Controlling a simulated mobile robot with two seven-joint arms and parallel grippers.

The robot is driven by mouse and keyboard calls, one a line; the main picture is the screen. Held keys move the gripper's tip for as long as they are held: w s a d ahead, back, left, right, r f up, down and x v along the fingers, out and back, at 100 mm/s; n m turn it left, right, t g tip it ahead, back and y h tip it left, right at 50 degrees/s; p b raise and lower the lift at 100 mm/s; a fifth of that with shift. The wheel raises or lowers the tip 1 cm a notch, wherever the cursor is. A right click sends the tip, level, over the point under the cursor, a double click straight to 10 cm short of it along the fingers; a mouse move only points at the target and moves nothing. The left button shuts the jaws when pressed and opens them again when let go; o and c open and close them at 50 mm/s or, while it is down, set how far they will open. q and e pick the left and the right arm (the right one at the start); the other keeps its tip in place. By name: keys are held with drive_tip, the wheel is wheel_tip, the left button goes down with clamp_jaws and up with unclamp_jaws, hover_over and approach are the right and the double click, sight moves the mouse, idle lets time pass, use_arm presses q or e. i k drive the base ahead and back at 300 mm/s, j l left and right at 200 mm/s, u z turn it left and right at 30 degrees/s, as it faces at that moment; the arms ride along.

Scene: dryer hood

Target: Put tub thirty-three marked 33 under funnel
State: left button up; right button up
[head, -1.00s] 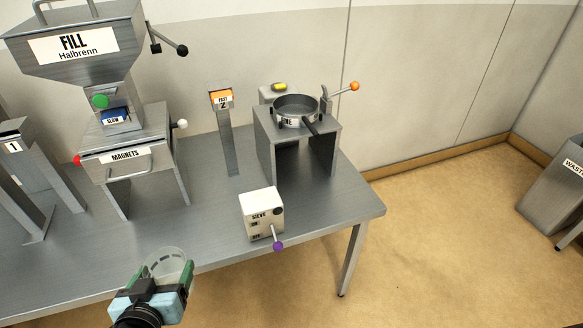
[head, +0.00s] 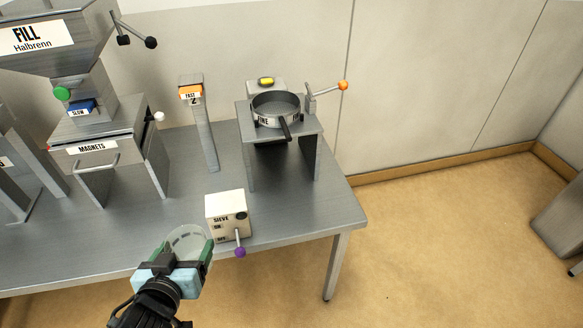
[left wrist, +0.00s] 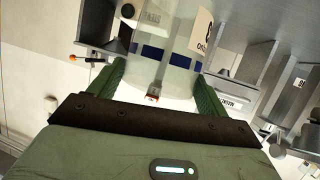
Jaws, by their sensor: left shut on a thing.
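My left gripper (head: 188,250) is shut on a clear round tub (head: 187,238), held at the front edge of the bench, left of the sieve switch box. A funnel-shaped grey hopper marked FILL Halbrenn (head: 75,58) stands at the back left. My right gripper is not in view.
A MAGNETS drawer unit (head: 120,130) stands under the hopper. A post marked FAST 2 (head: 204,135) and a stand (head: 308,165) with a round sieve pan (head: 277,103) are to its right. The sieve switch box (head: 227,210) is at the bench's front edge.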

sight(279, 166)
drive_tip(key=i+l, duration=0.2)
drive_tip(key=l, duration=0.2)
drive_tip(key=i+l, duration=0.2)
drive_tip(key=l, duration=0.2)
drive_tip(key=i+l, duration=0.2)
drive_tip(key=l, duration=0.15)
drive_tip(key=i+l, duration=0.2)
drive_tip(key=l, duration=0.2)
